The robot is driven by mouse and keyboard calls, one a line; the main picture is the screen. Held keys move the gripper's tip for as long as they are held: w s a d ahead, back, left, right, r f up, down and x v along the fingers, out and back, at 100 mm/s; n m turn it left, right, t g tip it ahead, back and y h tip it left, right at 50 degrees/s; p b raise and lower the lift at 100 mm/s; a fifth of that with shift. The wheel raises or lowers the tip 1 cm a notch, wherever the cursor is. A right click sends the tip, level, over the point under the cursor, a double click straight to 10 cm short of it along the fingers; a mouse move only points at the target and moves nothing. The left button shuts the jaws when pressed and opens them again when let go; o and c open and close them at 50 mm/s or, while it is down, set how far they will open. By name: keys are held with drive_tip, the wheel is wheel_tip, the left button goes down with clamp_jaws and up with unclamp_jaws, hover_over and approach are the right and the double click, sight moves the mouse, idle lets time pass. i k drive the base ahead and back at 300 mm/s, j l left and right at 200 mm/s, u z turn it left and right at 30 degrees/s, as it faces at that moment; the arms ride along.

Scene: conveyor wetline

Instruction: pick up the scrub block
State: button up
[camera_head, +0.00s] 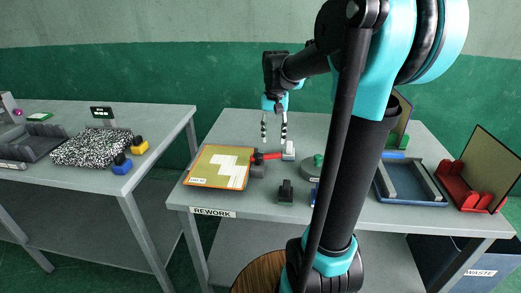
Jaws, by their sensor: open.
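My gripper (274,136) is open and points down over the rework table, its two fingers apart and nothing seen between them. I cannot tell for sure which thing is the scrub block. A pale grey block (289,151) stands close to the right fingertip, beside a red-handled tool (266,156). Whether the fingers touch either one cannot be told. My arm hides part of the table to the right.
A yellow-and-white board (219,168) lies at the table's left. A round grey-green item (311,167) stands beside my arm. A blue tray (408,187) and a red holder (476,190) are at right. The left table holds a speckled mat (91,147), a blue block (122,165) and a yellow block (139,147).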

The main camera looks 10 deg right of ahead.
sight(285, 194)
drive_tip(key=k, duration=1)
